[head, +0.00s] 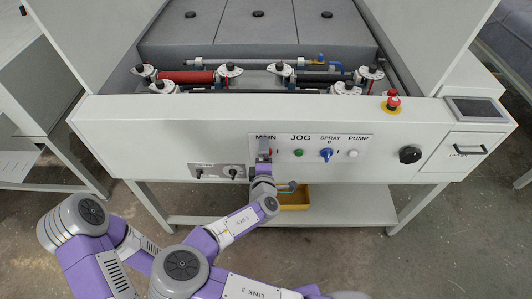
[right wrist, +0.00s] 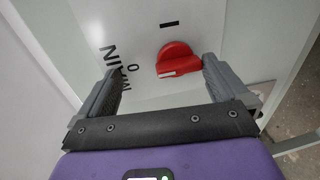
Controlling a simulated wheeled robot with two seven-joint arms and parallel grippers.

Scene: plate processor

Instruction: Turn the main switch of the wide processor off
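The wide processor's main switch is a red knob with a white stripe, below the MAIN label (head: 265,138) on the front panel. Most of it is hidden by my gripper in the head view. In the right wrist view the red knob (right wrist: 178,60) sits between my right gripper's fingers (right wrist: 160,82), closer to the right finger. The marks 0 and I are printed around it. I cannot tell for sure which mark the knob points to. My right gripper (head: 264,148) is open in front of the switch. My left gripper is out of view.
To the right on the panel are a green JOG button (head: 299,153), a blue SPRAY knob (head: 326,155), a white PUMP button (head: 352,154) and a black knob (head: 410,154). A red emergency button (head: 393,101) stands above. A yellow bin (head: 295,200) is on the lower shelf.

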